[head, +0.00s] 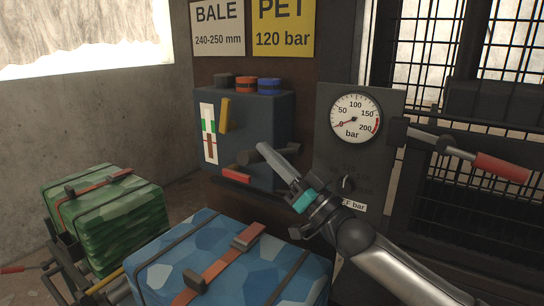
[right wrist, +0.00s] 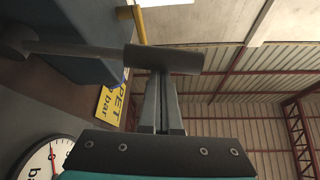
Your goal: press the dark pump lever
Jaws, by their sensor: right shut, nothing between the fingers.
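In the right wrist view the lever (right wrist: 163,60) shows as a thick dark crossbar on a rod running off to the left. My right gripper (head: 264,148) is shut and empty, its fingers overlapping the lever in the head view. In the right wrist view the fingertips (right wrist: 160,75) end at the crossbar, which hides their very ends; I cannot tell whether they touch it. My left gripper is not in view.
A round bar gauge (head: 354,118) is on the dark panel right of the box, its needle low. A red-gripped handle (head: 500,167) projects at the right. A blue strapped bale (head: 180,262) stands below, a green one (head: 110,222) at left. The box has a yellow handle (head: 224,115).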

